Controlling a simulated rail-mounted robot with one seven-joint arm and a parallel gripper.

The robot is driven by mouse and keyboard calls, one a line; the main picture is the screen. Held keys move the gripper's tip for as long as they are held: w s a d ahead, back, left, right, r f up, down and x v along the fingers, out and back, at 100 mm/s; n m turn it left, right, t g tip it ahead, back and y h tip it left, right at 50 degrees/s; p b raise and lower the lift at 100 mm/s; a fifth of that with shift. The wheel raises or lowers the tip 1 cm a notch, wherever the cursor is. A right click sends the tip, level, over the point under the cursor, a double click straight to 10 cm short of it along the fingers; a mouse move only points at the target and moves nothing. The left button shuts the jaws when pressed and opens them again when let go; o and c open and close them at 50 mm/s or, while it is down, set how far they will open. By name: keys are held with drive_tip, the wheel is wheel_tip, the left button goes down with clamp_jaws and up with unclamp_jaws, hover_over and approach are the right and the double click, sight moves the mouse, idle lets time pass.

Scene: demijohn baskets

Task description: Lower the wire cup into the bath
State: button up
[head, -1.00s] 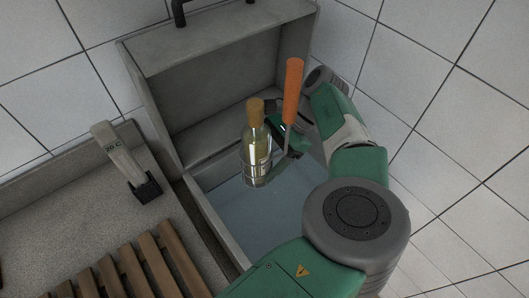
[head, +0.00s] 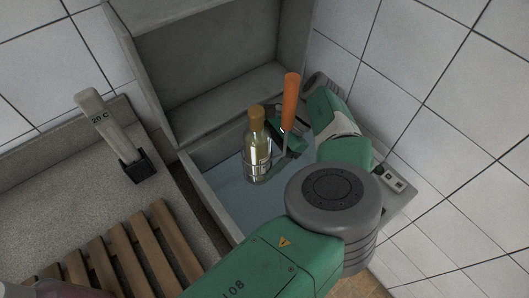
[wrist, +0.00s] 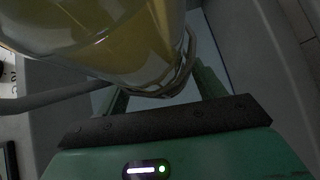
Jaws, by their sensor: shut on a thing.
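The wire cup (head: 250,174) is a thin wire basket around the lower part of a clear bottle (head: 257,148) with a tan cap and yellowish contents. Its orange handle (head: 290,102) rises upright to the right of the bottle. The bath (head: 229,229) is a grey basin with bluish water, and the cup is over or at the water; I cannot tell whether its base touches. My gripper (head: 284,142) is shut on the wire cup, partly hidden behind the handle. In the wrist view, wire loops (wrist: 178,82) curve around the bottle (wrist: 105,45) between my fingers.
A tall grey panel (head: 210,60) stands behind the bath. A small grey box (head: 391,178) is at the right.

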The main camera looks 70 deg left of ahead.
wheel_tip(320, 180, down, 13)
drive_tip(key=b, duration=0.7)
idle(0.3)
drive_tip(key=shift+w+a+f+b, duration=0.1)
drive_tip(key=shift+b, duration=0.6)
idle(0.4)
drive_tip(key=shift+f+b, duration=1.4)
drive_tip(key=shift+b, duration=0.15)
idle(0.5)
drive_tip(key=shift+f+b, duration=0.5)
drive_tip(key=shift+f, duration=0.65)
idle(0.4)
drive_tip(key=o, duration=1.4)
drive_tip(key=shift+c, duration=0.2)
drive_tip(key=shift+f, duration=0.1)
